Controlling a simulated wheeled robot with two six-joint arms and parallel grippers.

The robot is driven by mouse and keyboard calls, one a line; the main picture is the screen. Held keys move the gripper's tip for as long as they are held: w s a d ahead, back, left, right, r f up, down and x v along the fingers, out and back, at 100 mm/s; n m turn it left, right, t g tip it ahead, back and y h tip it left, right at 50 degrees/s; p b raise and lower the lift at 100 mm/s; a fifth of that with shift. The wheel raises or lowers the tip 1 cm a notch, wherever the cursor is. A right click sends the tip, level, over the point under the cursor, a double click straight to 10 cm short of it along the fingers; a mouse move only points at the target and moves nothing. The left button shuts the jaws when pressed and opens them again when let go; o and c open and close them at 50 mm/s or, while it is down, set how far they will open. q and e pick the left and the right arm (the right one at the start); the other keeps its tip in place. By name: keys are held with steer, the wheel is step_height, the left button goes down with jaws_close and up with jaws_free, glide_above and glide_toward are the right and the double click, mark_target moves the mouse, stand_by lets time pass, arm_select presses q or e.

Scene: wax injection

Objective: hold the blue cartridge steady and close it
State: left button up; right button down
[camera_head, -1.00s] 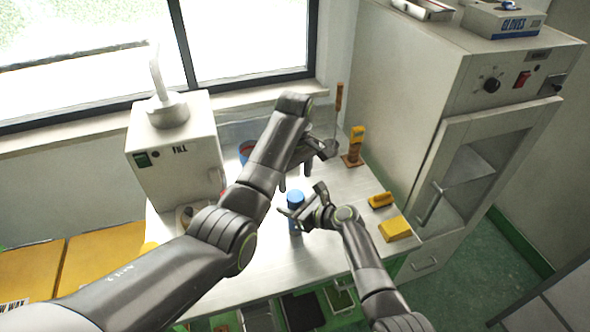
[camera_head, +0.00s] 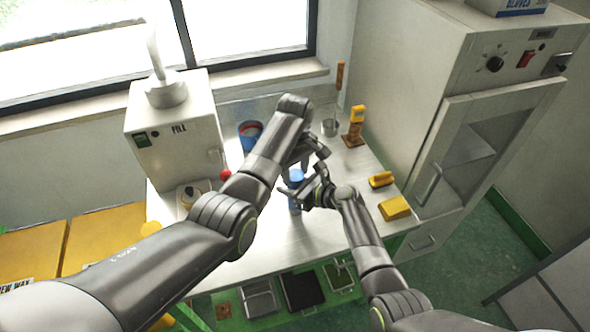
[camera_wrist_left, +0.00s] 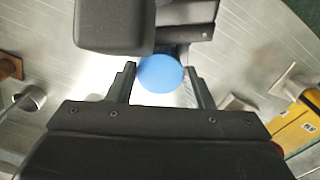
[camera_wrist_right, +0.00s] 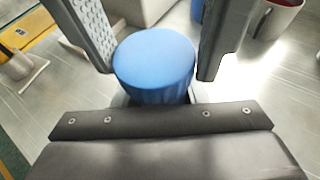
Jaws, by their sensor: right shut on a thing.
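The blue cartridge (camera_head: 294,207) stands upright on the metal bench, its round blue top (camera_wrist_right: 154,62) uppermost. My right gripper (camera_head: 308,192) is shut on it from the right; in the right wrist view the fingers (camera_wrist_right: 157,60) lie on both sides of it. My left gripper (camera_head: 304,160) is above and beside the cartridge. In the left wrist view its fingers (camera_wrist_left: 160,72) are apart, with the blue top (camera_wrist_left: 161,73) showing between them; I cannot tell whether they touch it. A dark part of my right gripper shows close by. The cartridge's lower part is mostly hidden there.
A metal cup (camera_head: 329,127) and a yellow-topped tool on a brown base (camera_head: 354,130) stand back right. Yellow blocks (camera_head: 394,208) lie right, near the white cabinet (camera_head: 455,150).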

arm_select(q)
steer(key=c, duration=0.3)
steer(key=shift+m, duration=1.7)
steer(key=o, duration=1.1)
steer(key=shift+c, duration=0.2)
steer(key=shift+r, duration=2.25)
steer(key=shift+c, duration=0.5)
